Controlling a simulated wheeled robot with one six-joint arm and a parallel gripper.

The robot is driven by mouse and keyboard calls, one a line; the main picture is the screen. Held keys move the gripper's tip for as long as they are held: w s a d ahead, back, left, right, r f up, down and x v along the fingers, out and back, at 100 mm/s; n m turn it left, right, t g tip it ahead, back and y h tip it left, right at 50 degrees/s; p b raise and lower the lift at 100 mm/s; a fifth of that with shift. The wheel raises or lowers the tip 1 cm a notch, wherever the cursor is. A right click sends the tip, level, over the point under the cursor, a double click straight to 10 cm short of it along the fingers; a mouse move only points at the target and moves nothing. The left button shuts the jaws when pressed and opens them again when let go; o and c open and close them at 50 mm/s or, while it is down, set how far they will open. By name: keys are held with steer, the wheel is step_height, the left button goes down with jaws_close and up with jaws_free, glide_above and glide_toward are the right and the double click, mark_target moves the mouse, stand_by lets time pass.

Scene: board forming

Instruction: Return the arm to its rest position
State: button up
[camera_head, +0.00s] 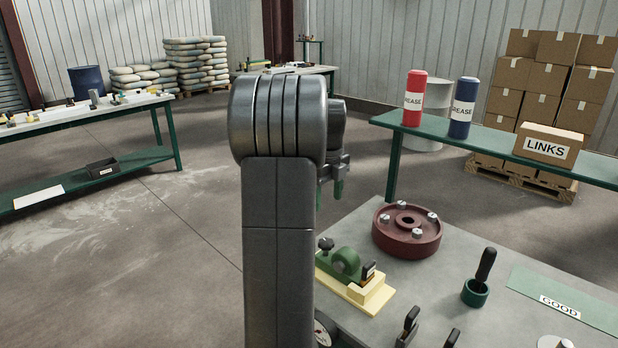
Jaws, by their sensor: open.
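My arm stands upright in the middle of the head view, its grey link and rounded joint covering much of the centre. My gripper (330,191) shows only in part behind the arm, with green fingertips pointing down. It is open, and I see nothing between the fingers. It hangs in the air, left of the red flanged disc (384,236) and, in the picture, above the green and cream fixture (358,278). How far it is above the grey table (455,222) is hard to tell.
A green cup with a black-handled tool (475,292) and a green GOOD mat (530,283) lie to the right. Behind stands a green bench (470,142) with red (414,98) and blue (463,108) grease tubes and a LINKS box (546,146). Floor at left is clear.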

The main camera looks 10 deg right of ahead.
mark_target(325, 241)
step_height(325, 241, down, 14)
steer(key=shift+r+p, duration=0.1)
steer(key=shift+p, duration=0.25)
steer(key=shift+r, duration=0.15)
step_height(325, 241, up, 14)
step_height(325, 241, down, 14)
steer(key=shift+f, duration=0.1)
steer(key=shift+n, duration=0.3)
steer(key=n, duration=0.4)
steer(key=shift+n, duration=2.6)
steer(key=shift+a, duration=0.1)
